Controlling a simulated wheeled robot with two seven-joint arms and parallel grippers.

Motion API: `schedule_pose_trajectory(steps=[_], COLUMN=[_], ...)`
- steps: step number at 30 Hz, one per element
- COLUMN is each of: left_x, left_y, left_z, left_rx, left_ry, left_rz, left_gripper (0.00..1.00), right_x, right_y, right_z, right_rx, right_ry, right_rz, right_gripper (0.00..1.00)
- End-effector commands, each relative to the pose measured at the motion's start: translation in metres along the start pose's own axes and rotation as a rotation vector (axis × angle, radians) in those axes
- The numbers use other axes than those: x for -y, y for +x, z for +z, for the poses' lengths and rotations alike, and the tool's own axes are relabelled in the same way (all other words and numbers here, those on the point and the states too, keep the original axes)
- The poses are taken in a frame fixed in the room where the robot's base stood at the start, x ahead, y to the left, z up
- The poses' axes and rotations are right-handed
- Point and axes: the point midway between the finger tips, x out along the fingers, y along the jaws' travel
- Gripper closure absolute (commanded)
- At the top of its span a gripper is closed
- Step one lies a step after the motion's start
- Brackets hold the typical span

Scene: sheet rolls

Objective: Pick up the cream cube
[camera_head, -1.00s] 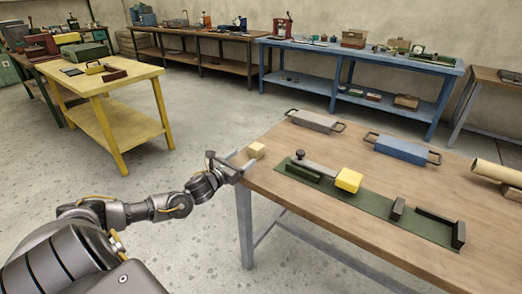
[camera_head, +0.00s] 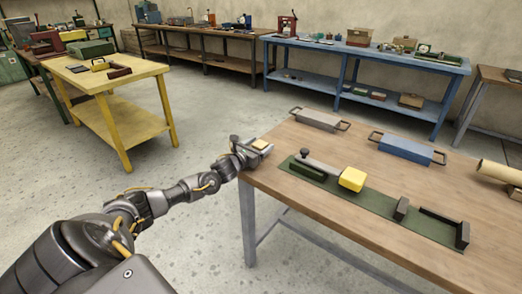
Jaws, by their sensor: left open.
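The cream cube (camera_head: 260,144) sits at the left corner of the wooden table (camera_head: 330,210), partly hidden by my gripper. My left gripper (camera_head: 257,148) is open at this corner, with its fingers around the cube or right beside it. I cannot tell whether the fingers touch the cube. My right gripper is not in view.
A green mat (camera_head: 378,206) with a grey bar, a yellow block (camera_head: 352,179) and black brackets lies right of the cube. A grey handled block (camera_head: 318,119) and a blue handled block (camera_head: 406,147) lie behind. A cardboard tube (camera_head: 500,173) lies at the right.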

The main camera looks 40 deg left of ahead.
Motion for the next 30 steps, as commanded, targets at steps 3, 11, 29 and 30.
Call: schedule_pose_trajectory(steps=[3, 11, 29, 30], left_x=[0.0003, 0.0003, 0.0002, 0.0002], left_y=[0.0076, 0.0079, 0.0078, 0.0079], left_z=[0.0000, -0.0003, 0.0010, 0.0023], left_rx=[-0.001, -0.001, 0.000, 0.000], left_ry=[-0.001, 0.000, 0.000, 0.000], left_rz=[0.000, -0.001, -0.001, -0.001], left_gripper=[0.29, 0.34, 0.80, 0.80], right_x=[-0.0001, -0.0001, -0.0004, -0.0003], right_y=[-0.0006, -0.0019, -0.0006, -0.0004], right_z=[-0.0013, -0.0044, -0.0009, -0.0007], right_rx=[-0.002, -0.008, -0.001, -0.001], right_ry=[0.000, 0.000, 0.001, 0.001], right_rz=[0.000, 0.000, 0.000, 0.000], right_gripper=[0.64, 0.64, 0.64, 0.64])
